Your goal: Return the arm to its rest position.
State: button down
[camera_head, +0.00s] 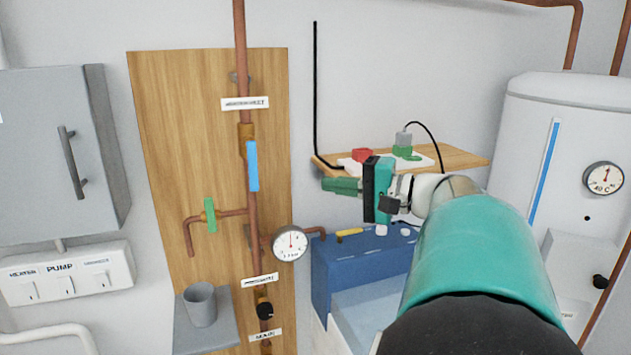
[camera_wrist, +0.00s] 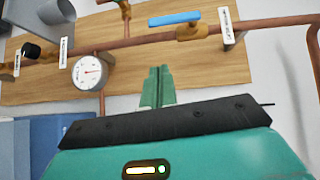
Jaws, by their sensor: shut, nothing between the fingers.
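My gripper (camera_head: 342,186) is at the end of my teal arm, which reaches in from the lower right in the head view. Its green fingers point left, toward the wooden board with the pipes. In the wrist view the gripper (camera_wrist: 157,85) shows its fingers together with nothing between them. In the head view it hangs in front of the wooden shelf (camera_head: 458,158) and above the blue box (camera_head: 335,262). I cannot tell whether it touches either one.
The wooden board (camera_head: 160,130) carries copper pipes, a blue-handled valve (camera_head: 252,166), a green-handled valve (camera_head: 210,215) and a gauge (camera_head: 290,244). A grey cup (camera_head: 200,304) stands lower left. A white tank (camera_head: 530,125) is at right, a grey cabinet (camera_head: 45,150) at left.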

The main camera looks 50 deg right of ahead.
jog(key=shift+s+d+f, duration=0.1)
jog(key=shift+s+d, duration=0.3)
jog(key=w+a+f+n+g+y, duration=0.15)
jog(key=a+f+g, duration=0.3)
jog(key=a, duration=0.45)
jog(key=w+a+f+n+g+y, duration=0.1)
jog(key=w+a+f+n+g, duration=0.3)
jog(key=a, duration=0.6)
jog(key=s+a+f+n+g+h, duration=0.1)
jog(key=s+a+f+n+h, duration=0.2)
jog(key=a+f, duration=0.3)
jog(key=s+a+f+n+g+h, duration=0.1)
jog(key=s+a+f+n+h, duration=0.3)
jog(key=a, duration=0.5)
jog(key=shift+s+f+n+g, duration=0.35)
jog(key=shift+f+n, duration=0.4)
jog(key=shift+f, duration=0.3)
